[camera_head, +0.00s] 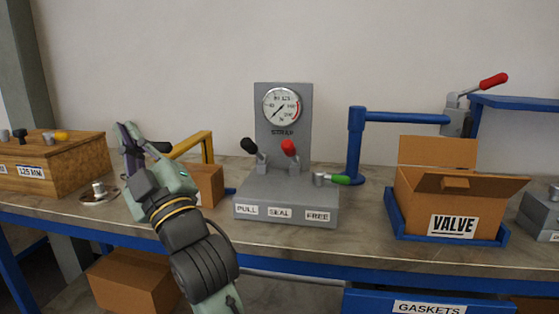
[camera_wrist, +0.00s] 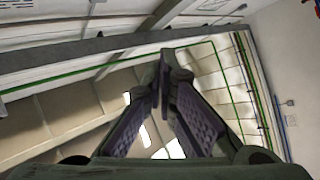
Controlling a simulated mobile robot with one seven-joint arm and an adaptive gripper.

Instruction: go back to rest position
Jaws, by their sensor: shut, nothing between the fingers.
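My gripper (camera_head: 130,137) is raised at the left of the bench in the head view, its fingers pointing up. In the wrist view my gripper (camera_wrist: 165,75) has its fingertips together with nothing between them. That view looks up at the ceiling and upper wall, so no bench object shows there. My arm reaches up from the lower middle of the head view and hides part of the bench's front edge.
The bench (camera_head: 370,235) holds a wooden box (camera_head: 75,165), a metal flange (camera_head: 98,193), a yellow frame (camera_head: 207,143), a gauge stand (camera_head: 283,130) with levers, a blue post (camera_head: 355,145), and an open VALVE carton (camera_head: 425,200) in a blue tray (camera_head: 393,215).

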